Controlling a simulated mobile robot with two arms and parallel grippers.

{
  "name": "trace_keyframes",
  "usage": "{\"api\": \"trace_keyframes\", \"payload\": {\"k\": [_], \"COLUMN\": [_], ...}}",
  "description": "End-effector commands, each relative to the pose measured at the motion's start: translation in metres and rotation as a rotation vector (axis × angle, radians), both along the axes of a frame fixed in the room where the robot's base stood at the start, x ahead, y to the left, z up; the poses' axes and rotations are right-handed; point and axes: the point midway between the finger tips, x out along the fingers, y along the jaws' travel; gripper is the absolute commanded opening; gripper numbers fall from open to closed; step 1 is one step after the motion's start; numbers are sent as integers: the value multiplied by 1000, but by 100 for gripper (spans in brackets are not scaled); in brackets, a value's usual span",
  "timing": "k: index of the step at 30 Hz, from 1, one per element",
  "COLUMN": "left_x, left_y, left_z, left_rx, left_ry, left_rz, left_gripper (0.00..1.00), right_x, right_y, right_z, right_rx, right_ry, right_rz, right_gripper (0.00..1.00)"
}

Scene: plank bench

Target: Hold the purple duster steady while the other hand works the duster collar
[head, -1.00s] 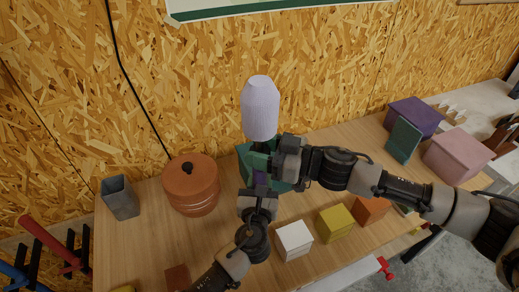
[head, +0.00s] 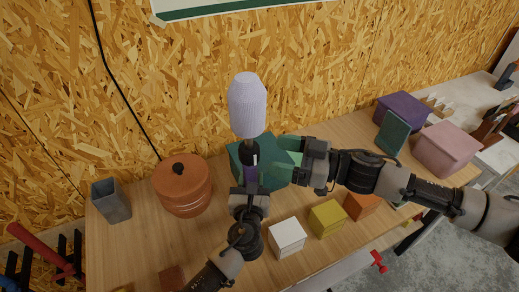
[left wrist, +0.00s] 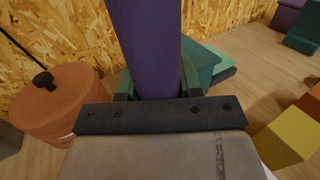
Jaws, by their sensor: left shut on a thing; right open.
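The purple duster stands upright in the head view, with a ribbed lavender head (head: 247,105) on top. Its dark duster collar (head: 249,148) is just under the head, and the purple handle (head: 251,174) is below. My left gripper (head: 250,184) is shut around the handle from below. In the left wrist view the thick purple duster handle (left wrist: 150,45) rises between the green finger pads of my left gripper (left wrist: 157,86). My right gripper (head: 283,158) is open and empty, to the right of the collar and apart from it.
A green box (head: 240,160) is behind the duster. A terracotta lidded pot (head: 182,188) and a grey cup (head: 111,201) stand left. White (head: 287,238), yellow (head: 327,218) and orange (head: 361,205) blocks lie at front right. Purple and pink boxes are farther right.

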Motion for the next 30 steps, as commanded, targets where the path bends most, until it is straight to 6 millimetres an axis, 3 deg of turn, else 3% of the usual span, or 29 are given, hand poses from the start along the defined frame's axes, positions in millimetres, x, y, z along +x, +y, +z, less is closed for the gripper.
{"api": "trace_keyframes", "payload": {"k": [3,9,22,23,28,30], "left_x": [-1,-2,-2,-2,-2,-1], "left_y": [1,1,0,0,0,0], "left_z": [-7,-7,-7,-8,-5,-4], "left_rx": [6,5,4,4,2,1], "left_ry": [12,13,15,15,10,8], "left_rz": [2,1,0,0,-1,-1], "left_gripper": [0,0,0,38,64,65], "right_x": [-8,-15,-16,-16,-16,-16], "right_y": [-23,-43,-46,-46,-46,-46], "right_z": [-1,-1,-1,-1,0,0], "right_rx": [-2,0,1,1,1,1], "right_ry": [2,1,0,0,0,0], "right_rz": [-1,1,2,2,2,2], "right_gripper": [74,74,74,74,74,74]}}
